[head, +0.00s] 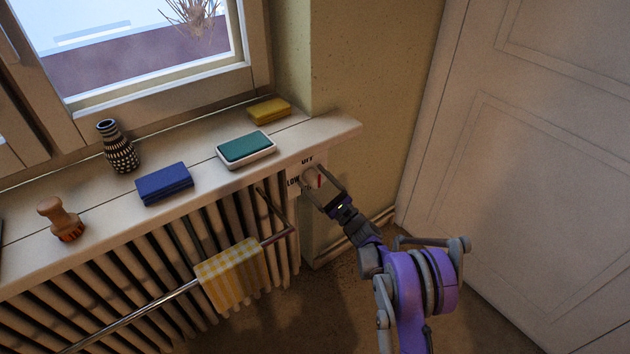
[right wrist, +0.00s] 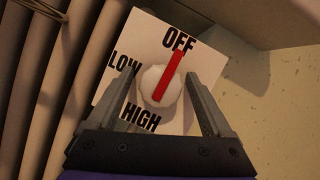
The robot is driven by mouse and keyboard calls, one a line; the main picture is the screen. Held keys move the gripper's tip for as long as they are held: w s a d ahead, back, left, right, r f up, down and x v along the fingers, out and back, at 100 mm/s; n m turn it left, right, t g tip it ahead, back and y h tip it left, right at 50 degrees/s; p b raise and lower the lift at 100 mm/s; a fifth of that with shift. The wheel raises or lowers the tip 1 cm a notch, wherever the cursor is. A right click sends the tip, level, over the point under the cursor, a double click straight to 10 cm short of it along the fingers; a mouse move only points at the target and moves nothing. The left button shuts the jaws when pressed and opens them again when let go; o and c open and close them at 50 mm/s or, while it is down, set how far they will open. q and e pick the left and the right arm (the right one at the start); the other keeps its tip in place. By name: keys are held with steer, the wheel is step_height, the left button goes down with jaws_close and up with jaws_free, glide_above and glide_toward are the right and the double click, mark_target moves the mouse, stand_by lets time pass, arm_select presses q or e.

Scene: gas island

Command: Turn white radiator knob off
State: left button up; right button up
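The white radiator knob (right wrist: 154,84) sits on a white square plate (right wrist: 205,62) marked OFF, LOW and HIGH. Its red pointer (right wrist: 167,77) points up at the word OFF in the right wrist view. In the head view the knob (head: 311,178) is at the right end of the radiator, under the sill. My right gripper (right wrist: 164,88) has its fingers apart, one on each side of the knob; I cannot tell whether they touch it. The right gripper also shows in the head view (head: 322,190). My left gripper is in neither view.
The radiator (head: 150,262) carries a towel rail with a yellow checked cloth (head: 231,275). On the sill (head: 205,183) stand a patterned vase (head: 118,147), a brush (head: 61,219), and blue, green and yellow box-like items. A white door (head: 530,150) is at the right.

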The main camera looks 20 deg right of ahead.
steer(key=p+v, duration=0.1)
steer(key=v, duration=0.9)
steer(key=shift+s+d, duration=0.2)
steer(key=shift+s, duration=0.15)
steer(key=shift+s+f, duration=0.1)
steer(key=shift+f, duration=0.05)
